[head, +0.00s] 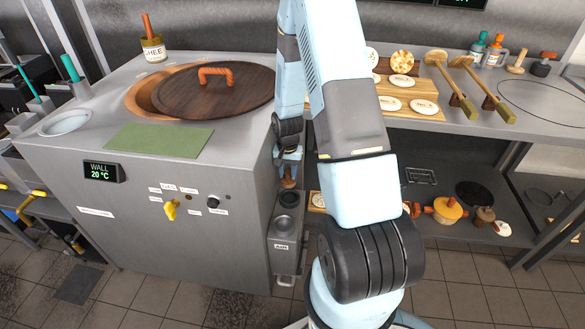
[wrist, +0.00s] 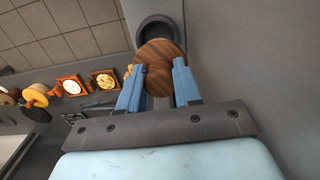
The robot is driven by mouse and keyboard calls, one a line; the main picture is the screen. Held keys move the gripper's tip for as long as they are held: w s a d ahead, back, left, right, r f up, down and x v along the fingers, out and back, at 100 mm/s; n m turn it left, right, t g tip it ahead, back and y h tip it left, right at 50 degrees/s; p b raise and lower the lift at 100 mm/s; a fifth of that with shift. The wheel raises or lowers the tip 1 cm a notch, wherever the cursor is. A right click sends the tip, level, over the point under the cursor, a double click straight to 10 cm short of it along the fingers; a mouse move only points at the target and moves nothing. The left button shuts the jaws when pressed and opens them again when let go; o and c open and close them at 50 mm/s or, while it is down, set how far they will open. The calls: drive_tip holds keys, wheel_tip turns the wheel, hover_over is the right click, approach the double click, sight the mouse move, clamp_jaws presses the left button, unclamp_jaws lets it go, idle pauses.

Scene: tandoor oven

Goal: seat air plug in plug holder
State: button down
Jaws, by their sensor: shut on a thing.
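The air plug (wrist: 160,52) is a round brown wooden disc with a knob. My gripper (wrist: 158,88) is shut on its knob, with one blue finger on each side. In the wrist view a dark round cup (wrist: 156,28), apparently the plug holder, shows just beyond the disc, partly covered by it. In the head view my gripper (head: 289,157) hangs beside the oven's right side, with the plug (head: 288,182) below it. A dark ring (head: 290,198) lies under the plug. Whether the plug touches or sits in it I cannot tell.
The steel oven (head: 150,240) stands close on the left, with a wooden lid (head: 215,90) and a green mat (head: 158,140) on top. A labelled metal box (head: 284,248) is below the ring. A shelf (head: 465,195) with pots is at the right.

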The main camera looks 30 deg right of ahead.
drive_tip(key=shift+d+f, duration=0.15)
drive_tip(key=shift+f, duration=0.6)
drive_tip(key=shift+d+f, duration=0.1)
drive_tip(key=shift+f, duration=2.3)
drive_tip(key=shift+f, duration=1.55)
drive_tip(key=c, duration=0.7)
unclamp_jaws()
drive_tip(key=shift+r, duration=4.05)
